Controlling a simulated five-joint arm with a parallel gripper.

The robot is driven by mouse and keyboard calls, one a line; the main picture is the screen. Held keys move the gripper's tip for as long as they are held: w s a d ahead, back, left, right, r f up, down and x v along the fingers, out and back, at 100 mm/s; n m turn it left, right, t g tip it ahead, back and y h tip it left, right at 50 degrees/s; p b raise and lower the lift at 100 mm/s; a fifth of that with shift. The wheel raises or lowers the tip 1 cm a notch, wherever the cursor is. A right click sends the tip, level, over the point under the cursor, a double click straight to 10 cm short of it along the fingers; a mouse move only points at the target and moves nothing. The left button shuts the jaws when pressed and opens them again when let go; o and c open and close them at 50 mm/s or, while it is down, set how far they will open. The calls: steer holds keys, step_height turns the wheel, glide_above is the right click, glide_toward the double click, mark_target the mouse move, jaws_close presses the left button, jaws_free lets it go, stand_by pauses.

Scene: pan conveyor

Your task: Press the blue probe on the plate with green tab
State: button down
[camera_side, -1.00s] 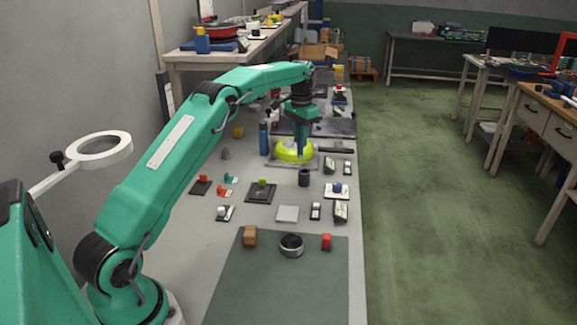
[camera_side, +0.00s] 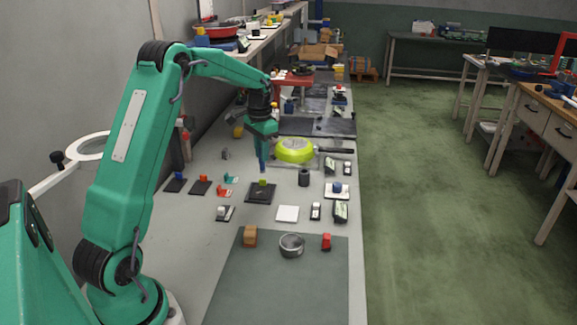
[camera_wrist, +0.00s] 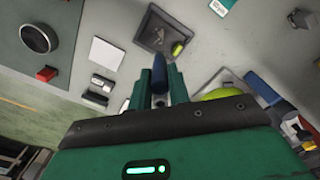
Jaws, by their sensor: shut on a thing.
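My gripper (camera_side: 262,146) is shut on the blue probe (camera_side: 262,165), which points down. In the wrist view the probe (camera_wrist: 159,72) sits between the two green fingers (camera_wrist: 158,88). The dark square plate (camera_side: 254,198) with a green tab (camera_side: 263,183) lies on the bench just below the probe tip. In the side view the tip appears a little above the tab, with a small gap. In the wrist view the plate (camera_wrist: 150,36) and its tab (camera_wrist: 178,49) lie just beyond the tip, and no contact shows.
A yellow-green pan (camera_side: 295,150) stands behind and to the right. A ring magnifier (camera_side: 88,147) stands at the left.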

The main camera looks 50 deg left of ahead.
steer(key=shift+s+f, duration=0.1)
steer(key=shift+s, duration=0.65)
steer(key=shift+f, duration=0.15)
steer(key=shift+f, duration=2.9)
steer(key=shift+f, duration=0.5)
step_height(320, 180, up, 7)
stand_by(1.0)
